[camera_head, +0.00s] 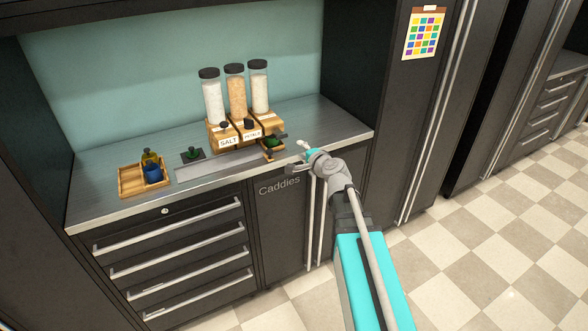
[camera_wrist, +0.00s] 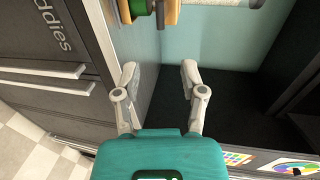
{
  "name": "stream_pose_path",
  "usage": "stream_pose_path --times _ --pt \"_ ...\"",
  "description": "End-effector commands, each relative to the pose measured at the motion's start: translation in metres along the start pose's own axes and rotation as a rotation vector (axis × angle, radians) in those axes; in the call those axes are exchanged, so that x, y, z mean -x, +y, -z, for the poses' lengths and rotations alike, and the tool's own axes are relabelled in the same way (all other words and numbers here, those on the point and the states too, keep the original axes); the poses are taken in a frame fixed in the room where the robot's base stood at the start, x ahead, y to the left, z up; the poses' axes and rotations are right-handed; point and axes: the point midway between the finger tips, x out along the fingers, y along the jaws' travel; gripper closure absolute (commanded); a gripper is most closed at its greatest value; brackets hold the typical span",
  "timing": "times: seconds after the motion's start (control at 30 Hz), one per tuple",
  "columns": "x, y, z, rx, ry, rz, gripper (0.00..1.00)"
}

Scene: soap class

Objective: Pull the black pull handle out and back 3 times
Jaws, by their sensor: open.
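A wooden dispenser (camera_head: 219,136) holds three clear jars with black lids at the back of the counter. Small black knobs show above its SALT (camera_head: 225,125) and PETALS (camera_head: 248,124) labels. A black pull handle (camera_head: 280,136) sticks out at its right end, above a small green container (camera_head: 273,143).
A wooden tray (camera_head: 129,181) with a blue cup and a bottle stands at the left of the counter. A green item on a dark pad (camera_head: 192,154) and a grey strip (camera_head: 215,160) lie between. The cabinet side wall (camera_head: 350,60) bounds the right.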

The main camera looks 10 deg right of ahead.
Motion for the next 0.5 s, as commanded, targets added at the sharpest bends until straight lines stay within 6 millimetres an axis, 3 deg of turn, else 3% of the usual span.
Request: stream_pose_path --times 0.27,0.5 --pt "0.008 -0.002 0.003 0.0 0.0 0.0 0.46" --pt "0.009 0.006 -0.009 0.06 -0.043 -0.039 0.46"
